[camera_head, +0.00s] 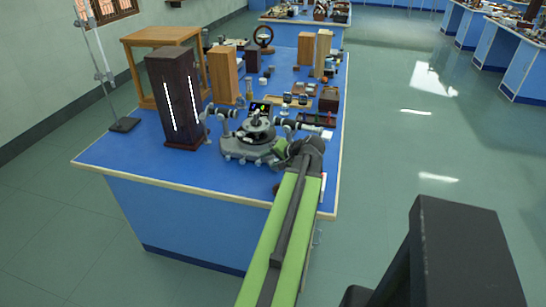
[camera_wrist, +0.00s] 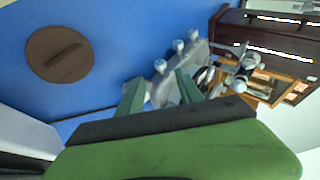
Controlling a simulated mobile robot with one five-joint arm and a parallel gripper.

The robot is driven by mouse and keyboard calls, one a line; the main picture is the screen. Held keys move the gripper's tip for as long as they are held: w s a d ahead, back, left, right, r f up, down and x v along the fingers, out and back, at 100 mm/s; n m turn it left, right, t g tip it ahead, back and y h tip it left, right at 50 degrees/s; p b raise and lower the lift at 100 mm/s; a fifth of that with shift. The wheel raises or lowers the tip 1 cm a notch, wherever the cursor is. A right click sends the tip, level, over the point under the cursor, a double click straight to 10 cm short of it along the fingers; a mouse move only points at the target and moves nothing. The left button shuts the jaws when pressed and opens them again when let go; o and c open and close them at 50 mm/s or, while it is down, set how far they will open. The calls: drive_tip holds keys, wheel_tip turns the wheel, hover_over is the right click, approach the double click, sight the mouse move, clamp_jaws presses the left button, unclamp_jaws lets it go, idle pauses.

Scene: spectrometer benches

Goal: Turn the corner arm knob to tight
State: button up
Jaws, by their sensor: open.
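The grey spectrometer (camera_head: 248,150) stands near the front of the blue bench, with a dark round centre and arms reaching out to both sides. My gripper (camera_head: 280,148) is at its right side, partly hidden by my arm in the head view. In the wrist view my gripper (camera_wrist: 160,88) has its two green fingers apart, with part of the grey spectrometer base (camera_wrist: 167,84) showing between and beyond them. Several small pale knobs (camera_wrist: 178,45) line the base edge. I cannot tell which one is the corner arm knob, or whether a finger touches it.
A tall dark box with white lit slits (camera_head: 172,100) stands left of the spectrometer. Wooden boxes (camera_head: 223,75) and small items crowd the bench behind. A brown disc with a raised bar (camera_wrist: 60,54) lies on the blue top. Floor right of the bench is clear.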

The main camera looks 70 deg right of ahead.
drive_tip(key=shift+s+a+r, duration=0.35)
drive_tip(key=shift+r, duration=0.15)
